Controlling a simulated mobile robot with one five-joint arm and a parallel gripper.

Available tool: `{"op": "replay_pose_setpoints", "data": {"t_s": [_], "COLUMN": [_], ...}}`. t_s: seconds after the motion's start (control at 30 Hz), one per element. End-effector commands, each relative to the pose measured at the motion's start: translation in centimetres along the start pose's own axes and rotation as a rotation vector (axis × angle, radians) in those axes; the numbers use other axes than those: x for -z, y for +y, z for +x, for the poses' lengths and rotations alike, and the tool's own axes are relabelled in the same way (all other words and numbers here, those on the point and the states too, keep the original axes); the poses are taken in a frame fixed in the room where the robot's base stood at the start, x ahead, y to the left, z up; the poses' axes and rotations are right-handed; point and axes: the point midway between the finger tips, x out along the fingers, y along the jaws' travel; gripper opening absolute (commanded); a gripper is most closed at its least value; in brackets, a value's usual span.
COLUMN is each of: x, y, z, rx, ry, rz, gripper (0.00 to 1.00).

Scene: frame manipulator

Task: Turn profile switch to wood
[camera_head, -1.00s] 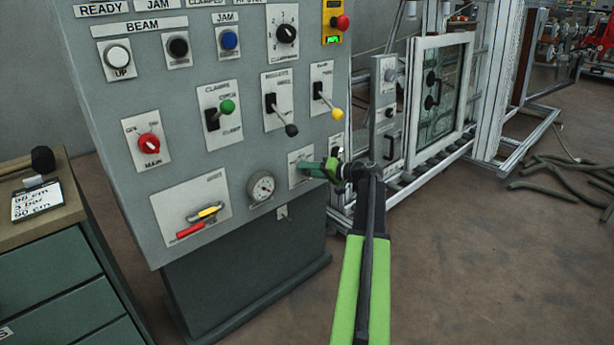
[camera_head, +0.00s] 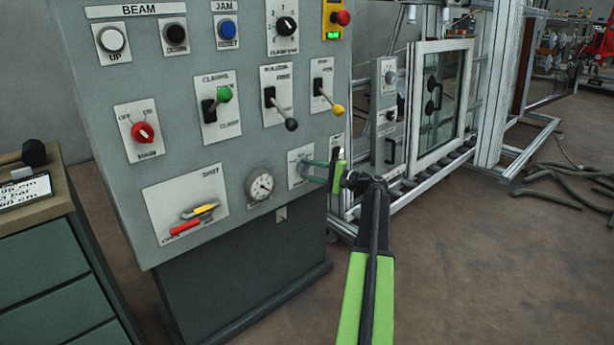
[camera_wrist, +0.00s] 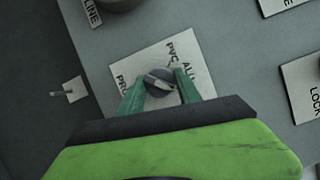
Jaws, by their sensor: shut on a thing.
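The profile switch (camera_wrist: 159,83) is a dark round knob with a pale pointer bar on a white label plate (camera_wrist: 142,66) in the wrist view. In the head view my gripper (camera_head: 318,167) reaches the lower right of the control panel, over the same plate (camera_head: 296,161); the knob is hidden there.
A framed window (camera_head: 437,95) stands behind to the right.

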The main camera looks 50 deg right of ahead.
Motion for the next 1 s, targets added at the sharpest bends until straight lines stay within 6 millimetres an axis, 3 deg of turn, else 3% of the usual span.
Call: {"op": "replay_pose_setpoints", "data": {"t_s": [0.7,0.73,0.87,1.0], "x": [0.19,0.19,0.16,0.14], "y": [-0.14,-0.13,-0.09,-0.05], "z": [-0.02,-0.02,-0.05,-0.09], "rx": [0.030,0.029,0.028,0.027], "ry": [0.002,0.002,0.001,0.001], "rz": [0.065,0.065,0.064,0.063], "gripper": [0.00,0.45,0.62,0.62]}}
